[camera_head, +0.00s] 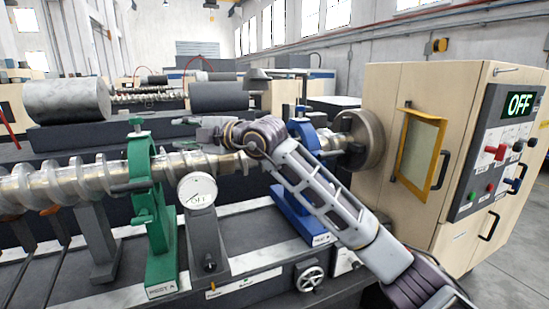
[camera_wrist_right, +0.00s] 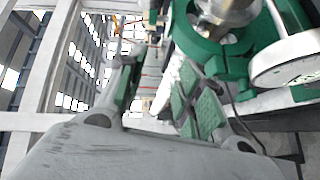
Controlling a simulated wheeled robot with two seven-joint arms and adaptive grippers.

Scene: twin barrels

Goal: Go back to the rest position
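My right arm comes in from the lower right of the head view and reaches across the machine. My right gripper (camera_head: 192,122) is above the long metal screw (camera_head: 75,182), near the green ring stand (camera_head: 147,212). In the right wrist view my right gripper (camera_wrist_right: 160,85) has its two green-padded fingers apart, with nothing seen held between them. The green ring stand (camera_wrist_right: 225,52) is close beyond the right-hand finger there. My left gripper is not in view.
A dial gauge (camera_head: 197,190) stands right of the green stand. A blue stand (camera_head: 298,205) is partly behind my right arm. The chuck (camera_head: 362,139) and a beige cabinet (camera_head: 388,95) reading OFF are at right. Grey cylinders (camera_head: 66,99) lie behind.

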